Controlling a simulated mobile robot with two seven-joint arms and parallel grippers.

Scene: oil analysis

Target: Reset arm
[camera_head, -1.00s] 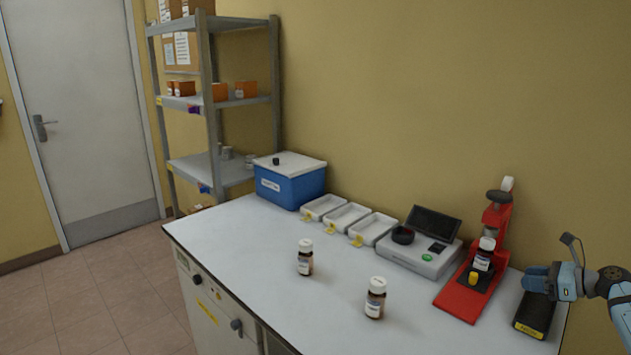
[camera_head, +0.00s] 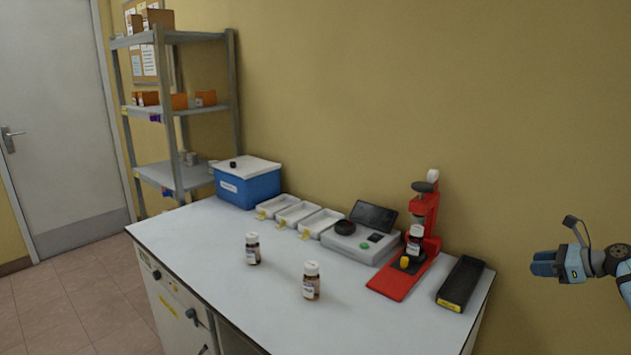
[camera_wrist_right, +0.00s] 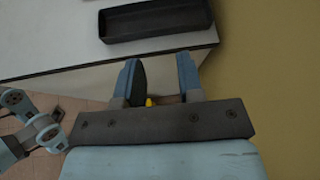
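My right gripper (camera_head: 545,266) is at the right edge of the head view, beyond the right end of the table and in front of the wall. In the right wrist view its two blue fingers (camera_wrist_right: 159,75) stand apart with an empty gap, so it is open. The black tray (camera_head: 460,284) with a yellow label lies on the table left of the gripper, clear of it. It also shows at the top of the right wrist view (camera_wrist_right: 155,36). My left gripper is not in view.
On the table (camera_head: 215,240) are a red press (camera_head: 395,280) holding a bottle (camera_head: 416,238), a grey device (camera_head: 355,248), several white trays (camera_head: 320,223), a blue box (camera_head: 250,188) and two brown bottles (camera_head: 252,249), (camera_head: 311,284). A shelf (camera_head: 180,110) stands behind left. The front table area is clear.

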